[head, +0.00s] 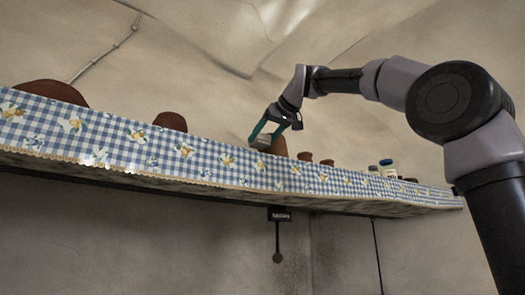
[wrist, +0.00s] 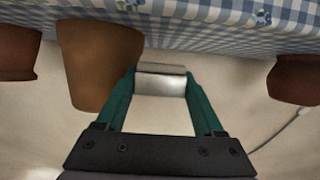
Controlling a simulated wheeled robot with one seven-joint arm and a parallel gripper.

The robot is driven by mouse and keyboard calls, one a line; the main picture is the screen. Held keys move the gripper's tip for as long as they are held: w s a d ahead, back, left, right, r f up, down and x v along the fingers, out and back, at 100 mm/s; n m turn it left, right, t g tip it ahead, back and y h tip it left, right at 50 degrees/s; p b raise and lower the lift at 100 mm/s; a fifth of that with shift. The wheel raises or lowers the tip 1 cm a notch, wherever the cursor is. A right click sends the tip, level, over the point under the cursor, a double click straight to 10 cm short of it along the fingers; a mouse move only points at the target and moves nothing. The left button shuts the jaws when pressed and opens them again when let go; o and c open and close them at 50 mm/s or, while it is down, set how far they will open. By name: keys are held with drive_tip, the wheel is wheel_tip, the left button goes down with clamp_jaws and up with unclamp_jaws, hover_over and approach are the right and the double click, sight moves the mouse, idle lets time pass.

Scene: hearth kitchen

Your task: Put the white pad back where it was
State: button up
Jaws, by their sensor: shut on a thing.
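The white pad (wrist: 160,82) is a small pale block, seen in the wrist view between the teal fingertips of my gripper (wrist: 160,74). My gripper is shut on it. In the head view, my gripper (head: 266,132) reaches down to the high shelf, and the pad (head: 262,142) shows just above the cloth edge. A brown pot (head: 279,147) stands close on its right there; in the wrist view a large brown pot (wrist: 100,62) is close to the left finger. I cannot tell whether the pad touches the shelf.
The shelf's blue checked cloth (head: 120,140) hangs over its front edge. More brown pots (head: 170,122) stand along it, a large one (head: 52,93) at far left. Small jars (head: 387,168) stand at the right. The shelf between the middle pots looks clear.

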sight(264, 148)
drive_tip(key=shift+f, duration=2)
drive_tip(key=o, duration=1.2)
drive_tip(key=shift+f, duration=0.1)
drive_tip(key=shift+c, duration=0.2)
drive_tip(key=shift+s+d+r, duration=0.2)
drive_tip(key=shift+s+r, duration=0.05)
drive_tip(key=v, duration=1.1)
drive_tip(key=shift+s, duration=0.2)
drive_tip(key=shift+d, duration=0.1)
